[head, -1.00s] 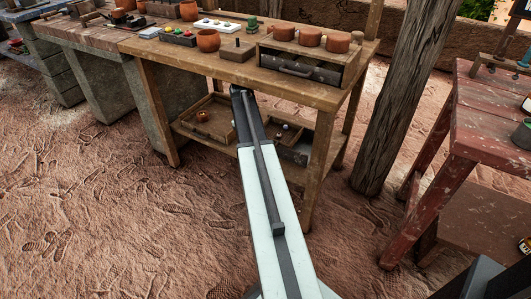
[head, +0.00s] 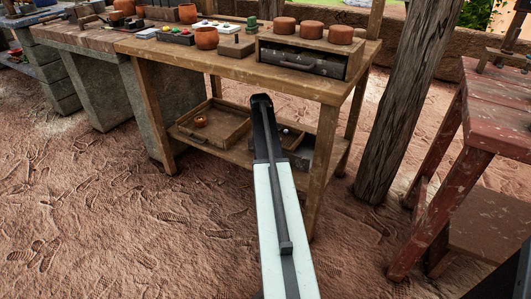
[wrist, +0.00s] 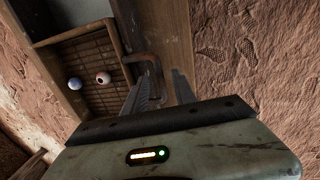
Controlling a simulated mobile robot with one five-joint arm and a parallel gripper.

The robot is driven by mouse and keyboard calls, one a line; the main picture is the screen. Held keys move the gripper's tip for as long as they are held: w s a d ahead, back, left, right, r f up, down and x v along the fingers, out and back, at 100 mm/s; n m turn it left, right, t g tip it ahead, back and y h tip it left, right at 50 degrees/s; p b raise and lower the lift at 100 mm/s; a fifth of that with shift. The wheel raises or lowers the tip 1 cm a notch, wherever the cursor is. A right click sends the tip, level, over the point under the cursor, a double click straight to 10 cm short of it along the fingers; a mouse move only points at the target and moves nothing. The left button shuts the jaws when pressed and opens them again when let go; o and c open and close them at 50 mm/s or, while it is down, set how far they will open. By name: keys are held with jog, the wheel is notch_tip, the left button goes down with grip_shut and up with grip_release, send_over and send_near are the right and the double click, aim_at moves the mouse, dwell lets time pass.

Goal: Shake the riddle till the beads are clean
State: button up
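The riddle, a wooden-framed tray with a dark slatted or meshed bottom (wrist: 92,52), lies at the upper left of the wrist view. A bluish bead (wrist: 75,84) and a reddish-white bead (wrist: 103,78) lie in it. A dark curved handle (wrist: 143,57) stands out from its right side. My gripper (wrist: 161,76) is open, its two fingers apart, with the handle's lower end between or just beyond them; contact cannot be told. In the head view the riddle on the lower shelf is mostly hidden behind my arm.
A wooden workbench (head: 225,68) carries clay pots, a drawer box (head: 300,63) and small trays on top. A post and a red table (head: 500,125) stand at right.

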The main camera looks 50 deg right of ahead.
grip_shut()
dwell(1.4)
